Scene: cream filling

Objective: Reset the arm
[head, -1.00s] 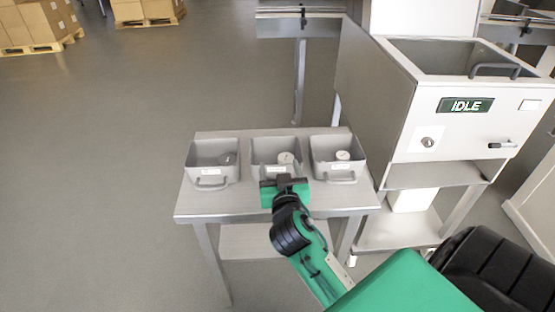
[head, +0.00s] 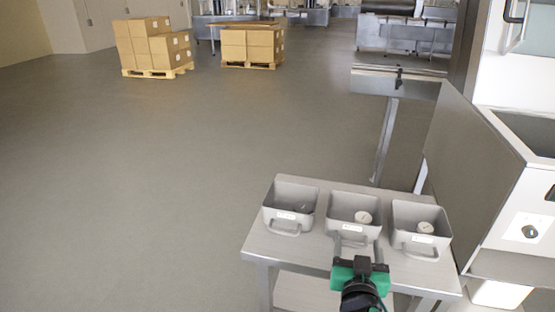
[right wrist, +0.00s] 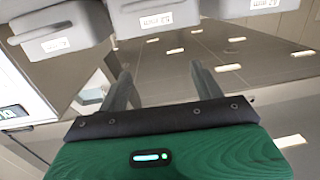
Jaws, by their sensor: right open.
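My right gripper (head: 358,247) is in front of the middle grey bin (head: 353,232) at the front edge of a small metal table (head: 262,243). Its two fingers are apart, and nothing shows between them. In the right wrist view the right gripper (right wrist: 164,80) also has its fingers spread and empty, with the bins' labelled fronts at the top of the picture. The tips look close to the middle bin's handle, but I cannot tell whether they touch it. My left gripper is not in view.
A left bin (head: 290,193) and a right bin (head: 420,248) flank the middle one. Pale round pieces lie in the middle and right bins. A white and steel machine (head: 510,225) stands at the right. Boxes on pallets (head: 155,72) are far back. The floor at left is clear.

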